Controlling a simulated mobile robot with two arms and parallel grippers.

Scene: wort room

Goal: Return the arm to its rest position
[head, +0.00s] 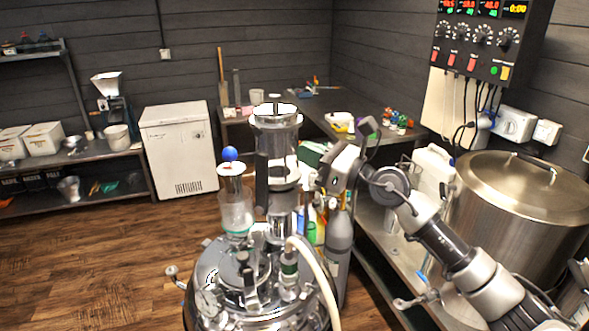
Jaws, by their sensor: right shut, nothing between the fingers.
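My right arm (445,245) comes in from the lower right and reaches toward the middle of the head view. Its gripper (328,176) is shut and empty, just right of the tall glass and metal column (277,150) on the steel vessel. I cannot tell whether it touches anything there. My left arm and gripper are not in view.
The domed steel vessel (212,278) with a blue-topped glass piece (236,205) stands in front. A grey gas cylinder (338,245) stands close below the gripper. A large lidded kettle (520,205) is beside the arm under the control panel (480,45). Floor at left is clear.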

